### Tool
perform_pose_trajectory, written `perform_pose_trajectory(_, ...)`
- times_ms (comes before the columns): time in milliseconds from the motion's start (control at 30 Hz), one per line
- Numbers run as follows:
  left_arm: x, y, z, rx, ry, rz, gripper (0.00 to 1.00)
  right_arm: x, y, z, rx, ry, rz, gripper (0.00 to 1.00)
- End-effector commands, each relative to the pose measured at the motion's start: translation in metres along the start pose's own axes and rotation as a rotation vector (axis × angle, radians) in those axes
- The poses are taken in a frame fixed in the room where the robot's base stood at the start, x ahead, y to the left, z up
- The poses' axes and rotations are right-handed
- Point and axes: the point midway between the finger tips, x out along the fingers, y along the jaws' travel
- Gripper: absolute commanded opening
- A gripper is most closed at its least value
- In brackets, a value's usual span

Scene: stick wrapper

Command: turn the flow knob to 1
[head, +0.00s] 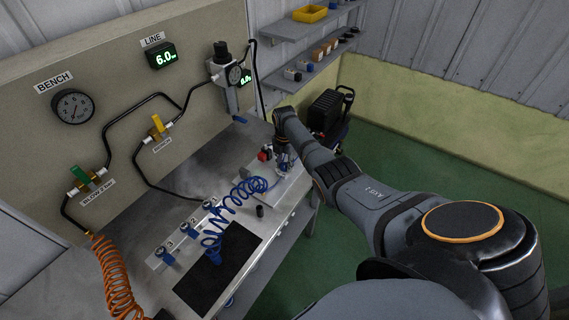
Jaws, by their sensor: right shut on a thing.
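My right gripper (283,158) points down at the right end of the bench, beside a small red part. It is shut on what appears to be the flow knob, which the fingers and wrist hide. The knob's marks and setting cannot be read from here. A grey base plate (270,192) lies under the gripper, with a blue coiled hose (245,190) leading away to the left. My left gripper is not in view.
The metal bench carries a black mat (219,268), a row of numbered blue fittings (188,229) and a small black cylinder (260,211). An orange coiled hose (115,280) hangs front left.

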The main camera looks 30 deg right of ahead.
Motion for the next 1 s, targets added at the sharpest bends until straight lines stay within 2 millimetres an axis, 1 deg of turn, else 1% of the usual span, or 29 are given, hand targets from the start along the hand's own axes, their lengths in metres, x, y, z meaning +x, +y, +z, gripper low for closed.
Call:
perform_pose_trajectory(33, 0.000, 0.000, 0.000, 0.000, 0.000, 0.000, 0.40, -0.003, 0.002, 0.001, -0.003, -0.004, 0.006, 0.00)
perform_pose_trajectory(367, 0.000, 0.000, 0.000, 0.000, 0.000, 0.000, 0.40, -0.003, 0.002, 0.002, -0.005, -0.004, 0.006, 0.00)
perform_pose_trajectory(400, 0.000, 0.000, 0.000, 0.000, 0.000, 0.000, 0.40, -0.003, 0.002, 0.002, -0.005, -0.004, 0.006, 0.34)
perform_pose_trajectory(533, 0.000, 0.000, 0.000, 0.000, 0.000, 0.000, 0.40, -0.002, 0.001, 0.001, -0.004, -0.003, 0.004, 0.52)
perform_pose_trajectory(567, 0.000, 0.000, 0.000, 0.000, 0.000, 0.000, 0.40, -0.002, 0.001, 0.001, -0.004, -0.003, 0.004, 0.54)
perform_pose_trajectory(867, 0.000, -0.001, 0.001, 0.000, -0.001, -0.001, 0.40, -0.002, 0.001, 0.001, -0.004, -0.002, 0.002, 0.54)
perform_pose_trajectory(967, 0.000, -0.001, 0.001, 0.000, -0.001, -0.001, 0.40, -0.011, 0.001, 0.001, -0.004, -0.003, 0.003, 0.54)
perform_pose_trajectory(1000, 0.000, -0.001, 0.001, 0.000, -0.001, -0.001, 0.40, -0.018, 0.001, 0.001, -0.004, -0.003, 0.003, 0.54)
